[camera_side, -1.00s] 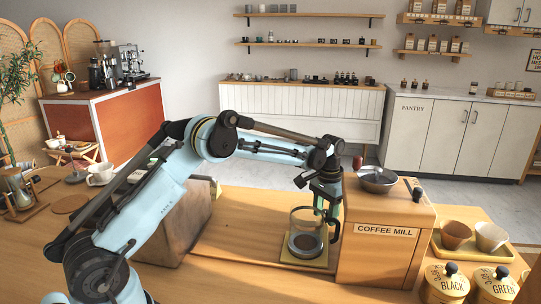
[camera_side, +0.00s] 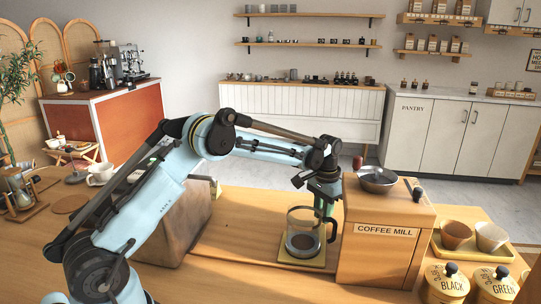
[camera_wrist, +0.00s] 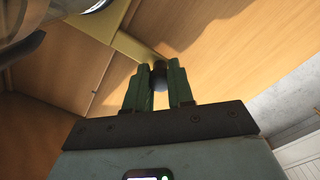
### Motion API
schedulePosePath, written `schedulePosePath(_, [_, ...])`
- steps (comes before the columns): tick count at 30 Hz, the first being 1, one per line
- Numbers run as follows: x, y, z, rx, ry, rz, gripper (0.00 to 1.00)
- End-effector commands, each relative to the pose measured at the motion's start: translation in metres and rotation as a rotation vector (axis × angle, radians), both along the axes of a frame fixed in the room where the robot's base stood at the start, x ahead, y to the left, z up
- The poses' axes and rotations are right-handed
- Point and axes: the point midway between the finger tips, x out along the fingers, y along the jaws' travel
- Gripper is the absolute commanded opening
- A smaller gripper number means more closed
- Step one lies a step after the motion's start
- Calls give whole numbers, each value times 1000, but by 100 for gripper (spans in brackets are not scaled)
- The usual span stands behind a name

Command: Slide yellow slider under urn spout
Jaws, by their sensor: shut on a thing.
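The yellow slider (camera_side: 289,259) is a flat plate on the wooden counter, just left of the coffee mill. A glass carafe (camera_side: 291,222) with a dark handle stands on it. In the wrist view the slider (camera_wrist: 128,38) shows as a yellow strip with a dark knob (camera_wrist: 159,76) at its end. My gripper (camera_wrist: 159,88) has its green fingers shut on that knob. In the side view my gripper (camera_side: 323,212) is behind the carafe's handle, and its fingertips are partly hidden. The carafe's rim shows at the top left of the wrist view. I cannot make out an urn spout.
The wooden coffee mill (camera_side: 384,250) stands close on the right with a metal bowl (camera_side: 377,178) on top. A brown block-shaped body (camera_side: 178,226) stands to the left, partly behind my arm. Bare counter (camera_side: 236,237) lies between it and the slider.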

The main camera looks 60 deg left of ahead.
Motion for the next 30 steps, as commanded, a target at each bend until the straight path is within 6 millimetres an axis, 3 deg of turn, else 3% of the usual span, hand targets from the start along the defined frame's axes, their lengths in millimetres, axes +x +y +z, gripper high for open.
schedulePosePath(8, [-34,34,1,0,0,6,0])
schedulePosePath(21, [-113,113,1,0,1,6,0])
schedulePosePath(30, [-146,146,1,0,1,3,0])
